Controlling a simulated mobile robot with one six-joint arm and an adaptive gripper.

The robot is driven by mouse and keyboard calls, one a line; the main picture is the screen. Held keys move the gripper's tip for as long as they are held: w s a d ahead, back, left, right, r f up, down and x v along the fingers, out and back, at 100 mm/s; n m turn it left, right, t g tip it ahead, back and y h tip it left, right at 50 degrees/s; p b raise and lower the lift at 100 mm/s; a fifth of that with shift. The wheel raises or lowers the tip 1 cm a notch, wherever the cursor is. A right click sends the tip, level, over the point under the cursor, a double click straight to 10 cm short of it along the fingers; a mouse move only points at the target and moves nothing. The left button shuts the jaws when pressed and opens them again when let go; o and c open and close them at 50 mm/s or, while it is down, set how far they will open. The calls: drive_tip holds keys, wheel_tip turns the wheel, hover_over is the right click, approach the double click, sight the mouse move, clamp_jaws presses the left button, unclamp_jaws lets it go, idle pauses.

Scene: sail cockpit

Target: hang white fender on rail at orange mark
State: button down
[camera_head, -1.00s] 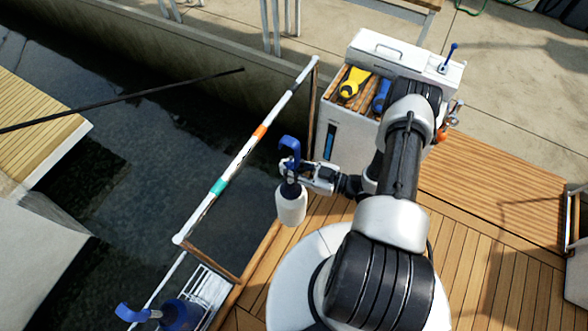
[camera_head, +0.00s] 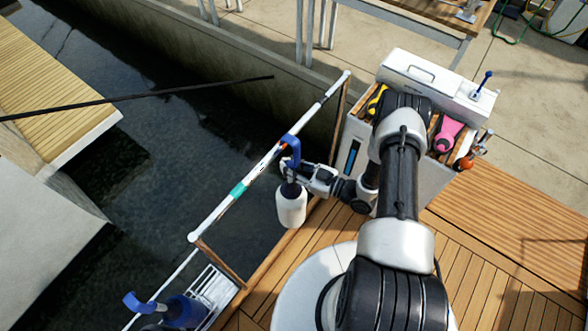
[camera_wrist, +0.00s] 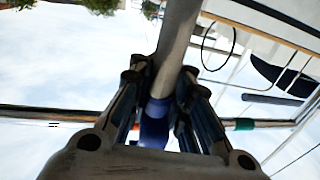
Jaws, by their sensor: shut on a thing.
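The white fender (camera_head: 291,207) hangs upright below my gripper (camera_head: 294,174), with its blue hook (camera_head: 291,143) above. My gripper is shut on the fender's stem between body and hook. The white rail (camera_head: 215,214) runs diagonally along the deck edge. Its orange mark (camera_head: 284,147) is mostly hidden behind the hook; the teal band (camera_head: 238,189) lies lower left. The hook overlaps the rail in the head view, but I cannot tell if it touches. In the wrist view, my fingers flank a grey stem (camera_wrist: 177,40), with blue hook (camera_wrist: 155,122) beyond.
A white cabinet (camera_head: 440,88) stands right of the rail, with a pink-handled tool (camera_head: 447,134) and a yellow one (camera_head: 377,101). Another blue hook and blue item (camera_head: 183,312) sit in a wire rack at lower left. Dark water lies left of the rail.

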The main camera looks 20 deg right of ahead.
drive_tip(key=shift+w+a+f+b, duration=0.6)
drive_tip(key=shift+w+f+b, duration=0.2)
drive_tip(key=shift+f+b, duration=0.15)
drive_tip(key=shift+w+a+f+b, duration=0.55)
drive_tip(key=shift+w+f+b, duration=0.25)
drive_tip(key=shift+f+b, duration=0.15)
drive_tip(key=c, duration=1.4)
unclamp_jaws()
drive_tip(key=shift+f, duration=0.1)
drive_tip(key=v, duration=1.2)
drive_tip(key=shift+s+d, duration=0.1)
